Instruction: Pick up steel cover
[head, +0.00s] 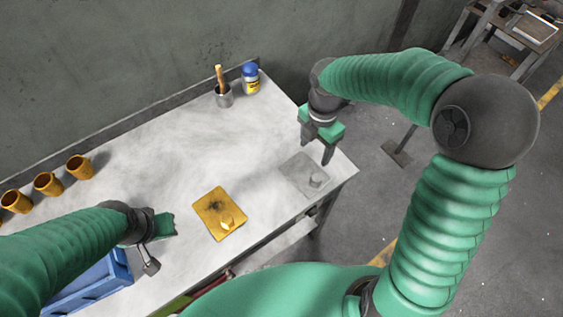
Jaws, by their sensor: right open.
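A flat grey square plate with a small raised knob, which looks like the steel cover (298,172), lies on the white table near its right end. My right gripper (317,155) is above the plate's back right side, fingers pointing down, open and empty. I cannot tell the exact height of the fingertips over the plate. My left gripper (157,250) is at the lower left, near the blue bin, and seems to have a small grey metal piece by its fingers. Its finger state is not clear.
A yellow plate with a knob (212,207) lies mid-table. A blue bin (75,290) stands at front left. Several orange cups (79,167) line the back left. A grey cup with a brush (224,96) and a blue-capped bottle (250,80) stand at the back.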

